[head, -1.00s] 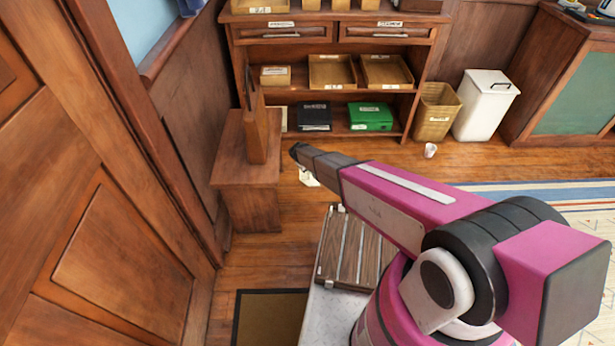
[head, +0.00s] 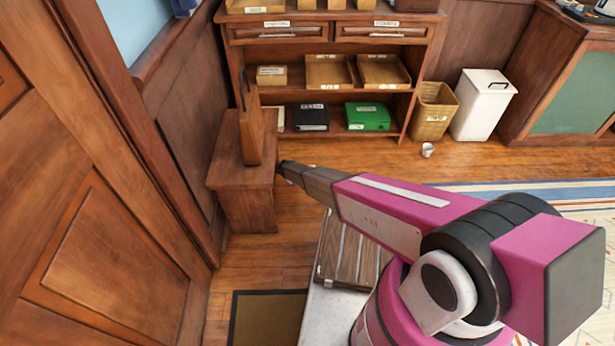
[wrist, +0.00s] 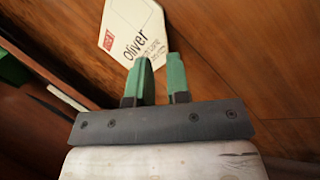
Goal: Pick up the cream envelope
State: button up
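The cream envelope (wrist: 133,27) shows in the wrist view just beyond my fingertips. It has a red stamp at its left and the name "Oliver" with smaller writing. It appears to lie against brown wood. My gripper (wrist: 161,60) has two green fingers with a narrow gap between them. The left finger overlaps the envelope's lower edge, and the right fingertip is at its right edge. The fingers are apart, with nothing seen clamped between them; I cannot tell whether they touch the envelope. In the head view the envelope is not visible, and my arm hides the fingertips.
A wooden bench (head: 240,172) with an upright panel stands left of my arm's end. Behind is a bookcase (head: 325,38) with trays, a black box (head: 311,117) and a green box (head: 368,116). A wicker basket (head: 434,111) and white bin (head: 484,104) stand right of it.

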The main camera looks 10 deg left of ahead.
jog(key=x, duration=0.4)
jog(key=shift+w+d+f, duration=0.1)
jog(key=shift+w+d, duration=0.05)
jog(key=shift+f, duration=0.2)
jog(key=shift+s, duration=0.25)
grip_shut()
jog(key=shift+a+r, duration=0.1)
jog(key=shift+a, duration=0.1)
jog(key=shift+s, duration=0.1)
